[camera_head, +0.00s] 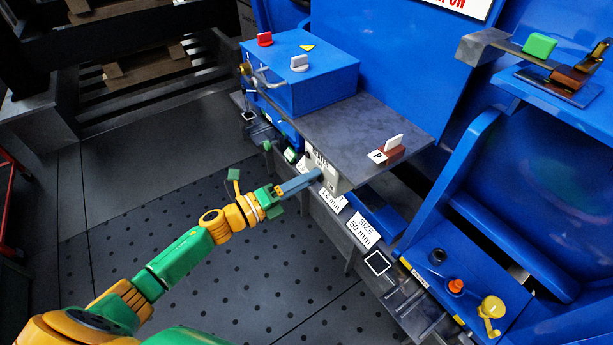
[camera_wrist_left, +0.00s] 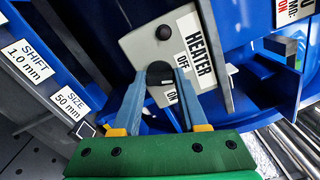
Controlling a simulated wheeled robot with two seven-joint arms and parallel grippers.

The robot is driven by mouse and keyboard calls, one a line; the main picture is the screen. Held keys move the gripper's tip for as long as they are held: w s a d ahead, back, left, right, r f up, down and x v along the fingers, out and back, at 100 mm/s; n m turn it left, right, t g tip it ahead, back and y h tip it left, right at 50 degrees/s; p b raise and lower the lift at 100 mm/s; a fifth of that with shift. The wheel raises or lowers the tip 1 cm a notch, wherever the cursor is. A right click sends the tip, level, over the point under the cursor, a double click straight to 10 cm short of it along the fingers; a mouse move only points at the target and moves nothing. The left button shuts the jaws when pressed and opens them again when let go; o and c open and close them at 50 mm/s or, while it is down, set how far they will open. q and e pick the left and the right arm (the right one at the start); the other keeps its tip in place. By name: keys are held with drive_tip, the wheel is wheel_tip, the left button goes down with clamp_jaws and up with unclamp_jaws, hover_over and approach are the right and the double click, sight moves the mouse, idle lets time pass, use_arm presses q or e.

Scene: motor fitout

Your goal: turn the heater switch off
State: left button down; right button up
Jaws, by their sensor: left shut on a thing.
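The heater switch box (camera_wrist_left: 140,45) is a light grey panel labelled HEATER, with OFF and ON marks, in the left wrist view. It also shows under the grey shelf edge in the head view (camera_head: 332,184). Its black switch knob (camera_wrist_left: 160,72) sits beside the label, between the blue-grey fingers of my left gripper (camera_wrist_left: 160,80). The left gripper, also in the head view (camera_head: 319,175), is shut on this knob. The fingers partly hide the knob, so I cannot tell its setting. My right gripper is not in view.
A grey shelf (camera_head: 375,125) juts out above the switch box, carrying a red-brown block with a white handle (camera_head: 391,149). A blue box (camera_head: 305,80) with red and white knobs stands behind. Size label plates (camera_head: 364,229) line the rail below. The perforated floor is clear.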

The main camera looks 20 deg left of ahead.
use_arm(q)
drive_tip(key=shift+n+p, duration=0.5)
drive_tip(key=shift+n, duration=1.4)
drive_tip(key=shift+c, duration=2.2)
unclamp_jaws()
drive_tip(key=v, duration=0.7)
